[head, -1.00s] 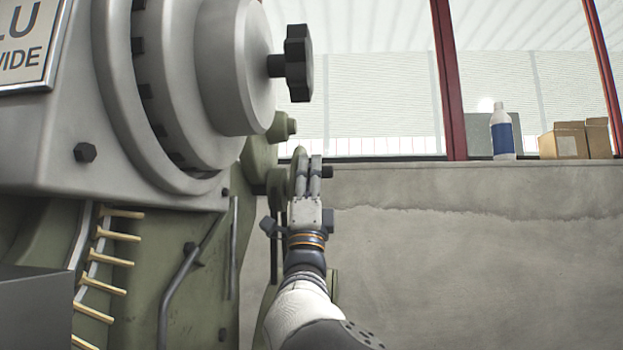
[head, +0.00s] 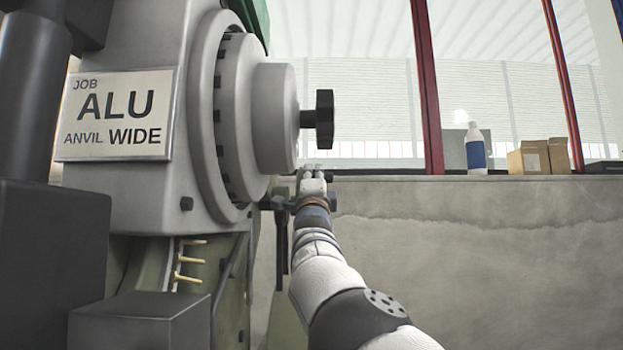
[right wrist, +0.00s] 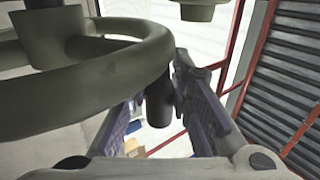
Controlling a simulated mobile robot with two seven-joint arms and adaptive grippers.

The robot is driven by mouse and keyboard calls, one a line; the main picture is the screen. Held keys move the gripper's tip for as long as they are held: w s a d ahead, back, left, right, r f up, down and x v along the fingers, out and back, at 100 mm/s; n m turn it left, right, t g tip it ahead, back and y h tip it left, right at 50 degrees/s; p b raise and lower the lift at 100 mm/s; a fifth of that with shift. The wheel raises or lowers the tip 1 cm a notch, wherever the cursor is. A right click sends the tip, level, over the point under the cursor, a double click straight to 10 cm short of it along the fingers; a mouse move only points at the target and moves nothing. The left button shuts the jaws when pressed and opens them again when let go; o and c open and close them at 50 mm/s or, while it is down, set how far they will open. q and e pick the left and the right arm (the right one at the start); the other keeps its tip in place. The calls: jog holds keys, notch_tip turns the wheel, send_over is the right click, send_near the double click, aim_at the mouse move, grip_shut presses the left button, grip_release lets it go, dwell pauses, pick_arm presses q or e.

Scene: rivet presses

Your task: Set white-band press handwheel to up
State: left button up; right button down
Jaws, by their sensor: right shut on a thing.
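The green handwheel (right wrist: 150,62) fills the left and top of the right wrist view, with a thick rim and a hub. Its dark handle (right wrist: 160,100) stands out from the rim between the fingers of my right gripper (right wrist: 160,108), which is shut on it. In the head view my right gripper (head: 313,175) is below the grey wheel housing, seen from behind; it hides most of the handwheel there. The press (head: 130,205) bears a placard (head: 117,115) reading JOB ALU, ANVIL WIDE. No white band shows. My left gripper is out of view.
A black lobed knob (head: 325,119) sticks out from the grey round housing (head: 275,118) just above my right gripper. A concrete wall (head: 480,260) runs behind. On its ledge are a bottle (head: 475,150) and cardboard boxes (head: 535,157). Pale pegs (head: 188,260) show low on the press.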

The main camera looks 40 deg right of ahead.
jog(key=shift+d+r+g, duration=0.1)
jog(key=shift+r+g, duration=0.15)
jog(key=shift+g, duration=0.05)
jog(key=c, duration=1.9)
grip_release()
jog(key=o, duration=0.5)
jog(key=shift+w+d+f, duration=0.1)
jog(key=shift+w, duration=0.05)
jog(key=shift+c, duration=0.2)
